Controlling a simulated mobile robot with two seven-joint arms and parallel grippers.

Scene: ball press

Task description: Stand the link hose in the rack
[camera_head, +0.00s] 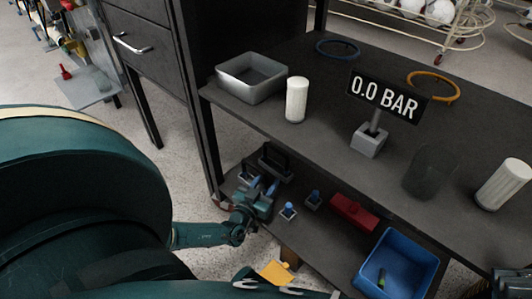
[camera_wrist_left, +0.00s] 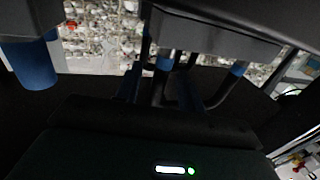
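My left gripper (camera_head: 263,187) reaches in over the lower shelf at its left end, beside a small dark rack. The link hose (camera_wrist_left: 205,105) shows in the left wrist view as a black loop with blue collars at a grey block, which I take for the rack (camera_wrist_left: 215,35). In that view the hose's near leg is between my left fingers (camera_wrist_left: 160,88), which look apart. The dark picture hides whether the hose ends are fully seated. In the head view the hose is small and partly behind the gripper. A dark part at the bottom right corner may be my right arm.
The lower shelf holds blue-topped posts (camera_head: 288,211), a red block (camera_head: 353,212) and a blue bin (camera_head: 410,265). Above it, the tabletop (camera_head: 320,130) carries a grey tray (camera_head: 251,78), white cylinders (camera_head: 297,100) and a "0.0 BAR" sign (camera_head: 387,97). Its edge overhangs the shelf.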

